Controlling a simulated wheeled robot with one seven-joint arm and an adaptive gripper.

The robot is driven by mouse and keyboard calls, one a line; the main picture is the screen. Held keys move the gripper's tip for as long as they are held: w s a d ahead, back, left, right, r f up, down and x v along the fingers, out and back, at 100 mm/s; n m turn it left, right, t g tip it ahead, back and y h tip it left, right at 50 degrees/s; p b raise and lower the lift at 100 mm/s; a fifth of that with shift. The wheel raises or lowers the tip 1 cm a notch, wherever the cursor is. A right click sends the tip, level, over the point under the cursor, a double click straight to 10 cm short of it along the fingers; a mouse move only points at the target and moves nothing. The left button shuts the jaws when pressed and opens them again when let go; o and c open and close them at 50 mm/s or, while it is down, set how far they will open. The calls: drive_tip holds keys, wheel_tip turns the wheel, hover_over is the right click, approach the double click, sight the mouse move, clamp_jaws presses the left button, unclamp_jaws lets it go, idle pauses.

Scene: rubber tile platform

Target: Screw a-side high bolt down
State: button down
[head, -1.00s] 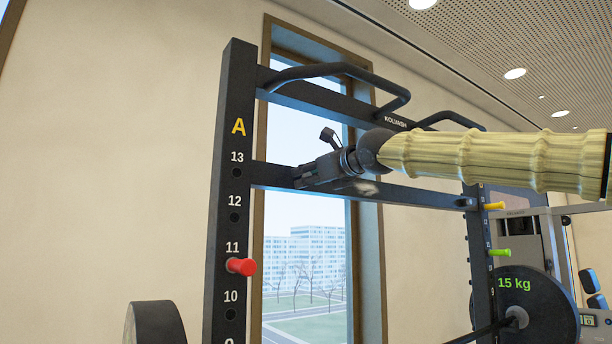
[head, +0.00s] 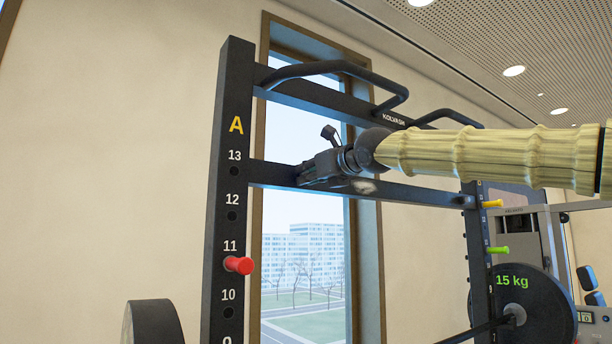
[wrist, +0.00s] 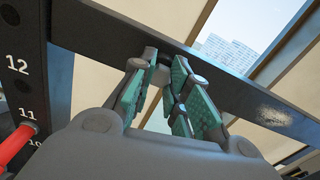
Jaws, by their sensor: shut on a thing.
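My gripper (head: 312,177) is at the dark crossbeam (head: 410,192) that joins the upright marked A (head: 226,190) near the level of hole 13. In the wrist view its teal-padded fingers (wrist: 160,88) are closed in against the near face of the crossbeam (wrist: 112,35). A small grey piece (wrist: 159,76), which appears to be the a-side high bolt, shows between the fingertips. Most of it is hidden by the fingers, so its thread and depth cannot be seen. In the head view the gripper itself covers it.
A red pin (head: 238,265) sticks out of the A upright at hole 11. Yellow (head: 493,204) and green (head: 498,250) pins sit on the far upright. Curved pull-up handles (head: 340,68) are above the gripper. A 15 kg plate (head: 525,300) is at lower right.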

drive_tip(key=m, duration=0.5)
drive_tip(key=shift+r, duration=0.15)
drive_tip(key=shift+r+n, duration=0.1)
drive_tip(key=shift+n, duration=0.7)
drive_tip(key=c, duration=1.3)
unclamp_jaws()
drive_tip(key=shift+c, duration=0.2)
drive_tip(key=shift+o, duration=0.2)
drive_tip(key=shift+w+a, duration=0.25)
drive_tip(key=shift+f, duration=0.2)
drive_tip(key=shift+s+d, duration=0.1)
drive_tip(key=shift+d, duration=0.05)
